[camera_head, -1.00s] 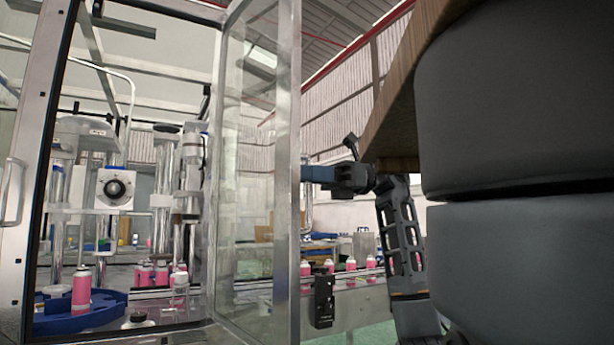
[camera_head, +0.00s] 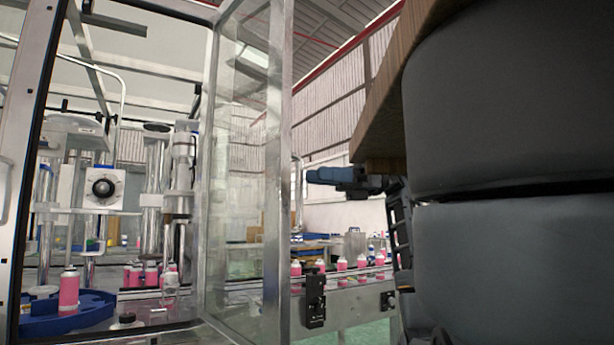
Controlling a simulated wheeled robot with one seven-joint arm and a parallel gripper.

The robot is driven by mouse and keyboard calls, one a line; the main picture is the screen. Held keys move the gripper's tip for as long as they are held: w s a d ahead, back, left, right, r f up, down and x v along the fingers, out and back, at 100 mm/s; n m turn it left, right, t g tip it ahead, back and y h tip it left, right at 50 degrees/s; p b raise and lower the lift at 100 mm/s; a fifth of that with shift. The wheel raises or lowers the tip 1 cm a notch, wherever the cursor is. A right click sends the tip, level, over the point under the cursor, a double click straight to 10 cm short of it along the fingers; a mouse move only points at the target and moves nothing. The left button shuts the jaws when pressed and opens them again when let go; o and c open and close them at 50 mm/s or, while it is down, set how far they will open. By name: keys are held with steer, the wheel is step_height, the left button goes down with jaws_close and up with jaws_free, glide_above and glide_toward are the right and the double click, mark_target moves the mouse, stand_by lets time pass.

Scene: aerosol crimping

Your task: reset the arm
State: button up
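My gripper (camera_head: 322,175) shows in the head view just right of the glass door, with its bluish fingers pointing left. It is seen side-on and small, so I cannot tell whether the fingers are open or shut. I see nothing held in it. My arm's links run from it to the right and down, partly hidden behind the large dark grey shape that fills the right side.
The transparent door (camera_head: 237,160) of the crimping machine stands open left of my gripper. Inside are a blue turntable (camera_head: 70,318) and pink cans (camera_head: 69,290). A conveyor (camera_head: 350,297) with several pink cans runs behind. A wooden edge (camera_head: 385,100) hangs overhead.

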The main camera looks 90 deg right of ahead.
steer(key=shift+v, duration=1.05)
steer(key=shift+s, duration=0.1)
